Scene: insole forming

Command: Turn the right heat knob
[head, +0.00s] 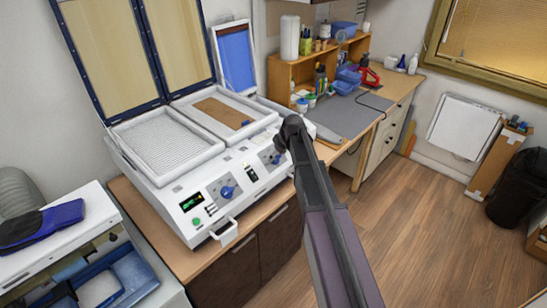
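The white insole forming machine (172,206) stands on a wooden counter with its two lids raised. Its front panel has a left blue knob (227,191) in full view. The right heat knob (276,158) shows as a small blue part on the panel's right side, close beside my arm's end. My gripper (284,142) is at the dark end of my arm, over or next to this right part of the panel. Its fingers are too small and dark to make out. I cannot tell whether it touches the knob.
A green button (196,221), a lit display (192,202) and a front handle (225,233) are on the machine's left front. A grey mat (345,113) and a wooden shelf (301,72) are behind my arm. Wooden floor (430,220) is open at right.

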